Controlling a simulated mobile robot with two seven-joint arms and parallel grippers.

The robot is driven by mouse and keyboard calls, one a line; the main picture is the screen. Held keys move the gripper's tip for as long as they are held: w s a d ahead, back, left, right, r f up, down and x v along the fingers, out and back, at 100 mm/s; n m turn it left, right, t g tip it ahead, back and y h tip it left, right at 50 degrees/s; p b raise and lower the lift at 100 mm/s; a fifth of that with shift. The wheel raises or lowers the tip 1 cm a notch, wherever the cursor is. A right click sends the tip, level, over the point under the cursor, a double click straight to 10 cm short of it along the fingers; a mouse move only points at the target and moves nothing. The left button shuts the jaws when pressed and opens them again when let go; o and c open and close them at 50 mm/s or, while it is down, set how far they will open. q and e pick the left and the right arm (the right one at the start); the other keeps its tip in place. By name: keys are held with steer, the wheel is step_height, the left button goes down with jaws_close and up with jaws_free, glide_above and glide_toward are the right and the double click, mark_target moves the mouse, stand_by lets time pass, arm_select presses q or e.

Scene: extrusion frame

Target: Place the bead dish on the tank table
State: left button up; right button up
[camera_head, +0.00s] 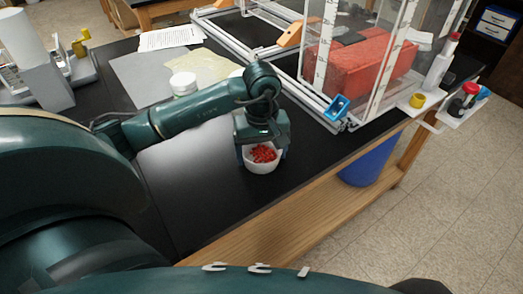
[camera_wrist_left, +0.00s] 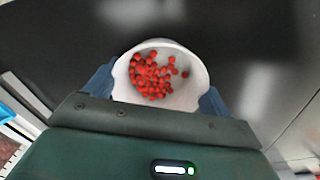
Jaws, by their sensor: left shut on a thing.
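The bead dish (camera_head: 262,168) is a small white bowl with several red beads in it. My left gripper (camera_head: 263,152) is shut on the dish, with a blue finger against each side of its wall. The dish is upright over the black tank table (camera_head: 310,165), near its front edge. I cannot tell whether its base touches the top. In the left wrist view the dish (camera_wrist_left: 196,88) sits between the fingers of the gripper (camera_wrist_left: 156,92), with beads inside. My right gripper is not in view.
A clear tank on an extrusion frame holds a red block (camera_head: 358,63) at the back right. A white lidded jar (camera_head: 183,84), papers (camera_head: 172,37) and a grey device (camera_head: 47,85) stand left and behind. A blue bin (camera_head: 368,163) is below the table. Bare tabletop surrounds the dish.

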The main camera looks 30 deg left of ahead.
mark_target(262, 160)
arm_select(q)
steer(key=o, duration=0.9)
step_height(262, 160, up, 12)
steer(key=shift+r, duration=0.15)
stand_by(0.3)
